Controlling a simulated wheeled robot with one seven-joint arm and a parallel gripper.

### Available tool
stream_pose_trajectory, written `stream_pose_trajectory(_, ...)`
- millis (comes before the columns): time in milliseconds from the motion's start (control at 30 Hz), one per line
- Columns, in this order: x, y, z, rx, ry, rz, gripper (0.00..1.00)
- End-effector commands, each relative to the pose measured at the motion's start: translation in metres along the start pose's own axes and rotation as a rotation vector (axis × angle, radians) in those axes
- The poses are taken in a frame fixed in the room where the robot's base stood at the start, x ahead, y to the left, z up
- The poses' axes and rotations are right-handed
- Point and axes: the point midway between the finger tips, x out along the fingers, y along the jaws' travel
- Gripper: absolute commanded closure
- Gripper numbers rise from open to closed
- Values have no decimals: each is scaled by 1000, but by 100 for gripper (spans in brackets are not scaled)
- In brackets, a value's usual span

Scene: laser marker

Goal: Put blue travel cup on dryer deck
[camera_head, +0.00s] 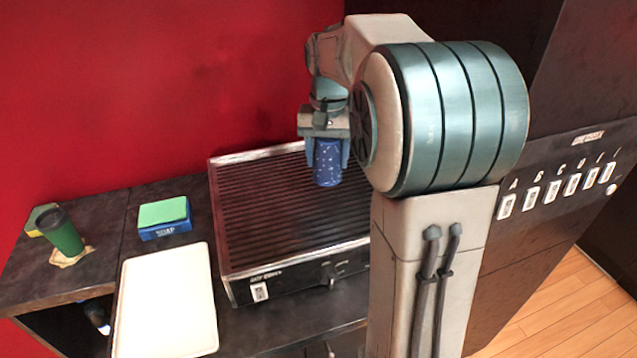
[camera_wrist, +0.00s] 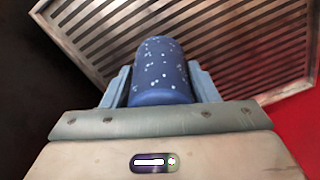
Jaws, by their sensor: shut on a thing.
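The blue travel cup (camera_head: 327,165) has pale speckles and is held upright in my gripper (camera_head: 328,150), in the head view. In the wrist view the cup (camera_wrist: 162,72) sits between the two fingers of my gripper (camera_wrist: 163,90), which is shut on it. The dryer deck (camera_head: 285,205) is a dark ribbed surface with a pale rim and a labelled front. The cup appears over its right back part. The ribbed deck (camera_wrist: 235,35) also shows behind the cup in the wrist view. I cannot tell the exact gap below the cup.
A green cup (camera_head: 62,234) stands on a tan cloth at the far left. A blue soap box with a green sponge (camera_head: 165,217) and a white tray (camera_head: 167,305) lie left of the deck. A dark panel with lettered labels (camera_head: 560,180) is at right. The deck's visible ribs are clear.

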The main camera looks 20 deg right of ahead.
Motion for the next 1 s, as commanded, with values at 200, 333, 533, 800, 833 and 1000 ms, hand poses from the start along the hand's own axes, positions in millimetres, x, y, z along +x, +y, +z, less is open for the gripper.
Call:
stream_pose_trajectory(200,15,-13,23,-1,0,1,72)
stream_pose_trajectory(333,23,-14,26,0,-1,1,72)
stream_pose_trajectory(533,51,-14,26,0,-2,1,72)
stream_pose_trajectory(800,58,-14,25,0,0,0,72)
stream_pose_trajectory(833,58,-14,25,0,0,0,72)
stream_pose_trajectory(1000,60,-14,25,0,0,0,35)
